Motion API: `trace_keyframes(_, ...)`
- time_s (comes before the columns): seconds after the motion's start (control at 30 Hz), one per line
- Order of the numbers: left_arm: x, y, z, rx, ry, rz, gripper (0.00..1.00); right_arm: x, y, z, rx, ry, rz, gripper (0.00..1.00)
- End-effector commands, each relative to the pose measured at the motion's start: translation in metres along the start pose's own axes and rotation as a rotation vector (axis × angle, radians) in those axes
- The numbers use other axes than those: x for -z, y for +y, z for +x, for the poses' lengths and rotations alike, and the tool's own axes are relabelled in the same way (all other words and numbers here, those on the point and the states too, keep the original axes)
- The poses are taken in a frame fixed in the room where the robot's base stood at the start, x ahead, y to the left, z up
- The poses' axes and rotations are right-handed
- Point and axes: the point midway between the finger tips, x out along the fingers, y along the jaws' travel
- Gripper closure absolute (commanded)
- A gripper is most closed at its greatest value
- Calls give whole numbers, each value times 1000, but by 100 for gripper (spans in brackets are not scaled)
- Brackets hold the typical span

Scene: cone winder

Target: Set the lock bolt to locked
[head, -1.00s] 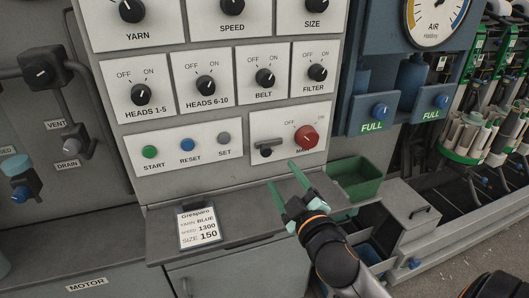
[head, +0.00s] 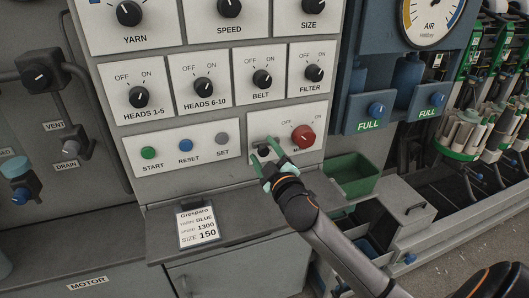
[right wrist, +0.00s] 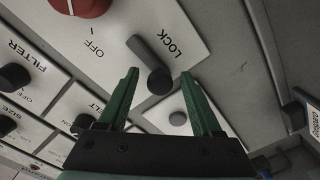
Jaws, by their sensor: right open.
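The lock bolt (right wrist: 148,62) is a short dark bar on a white plate, next to the word LOCK in the right wrist view. It sits left of the red main switch knob (head: 303,137); the knob also shows in the right wrist view (right wrist: 80,6). My right gripper (head: 266,151) is open in front of the bolt. In the right wrist view the bolt's near end appears between the two green fingertips (right wrist: 160,73); I cannot tell whether they touch it. In the head view the fingers partly cover the bolt. My left gripper is not in view.
Start, reset and set buttons (head: 185,145) are left of the bolt's plate. The filter knob (head: 314,73) and belt knob (head: 262,79) are above. A grey ledge with an order card (head: 198,225) lies below. A green bin (head: 352,176) stands to the right.

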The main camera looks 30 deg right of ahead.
Motion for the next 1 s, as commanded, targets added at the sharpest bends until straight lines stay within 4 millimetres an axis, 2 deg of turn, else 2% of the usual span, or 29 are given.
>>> trace_keyframes(0.1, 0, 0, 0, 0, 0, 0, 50, 0, 0, 0, 0, 0, 0, 36)
trace_keyframes(0.67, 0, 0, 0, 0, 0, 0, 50, 0, 0, 0, 0, -1, -1, 99)
trace_keyframes(1.0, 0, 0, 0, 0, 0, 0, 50, 0, 0, 0, 0, -1, 0, 100)
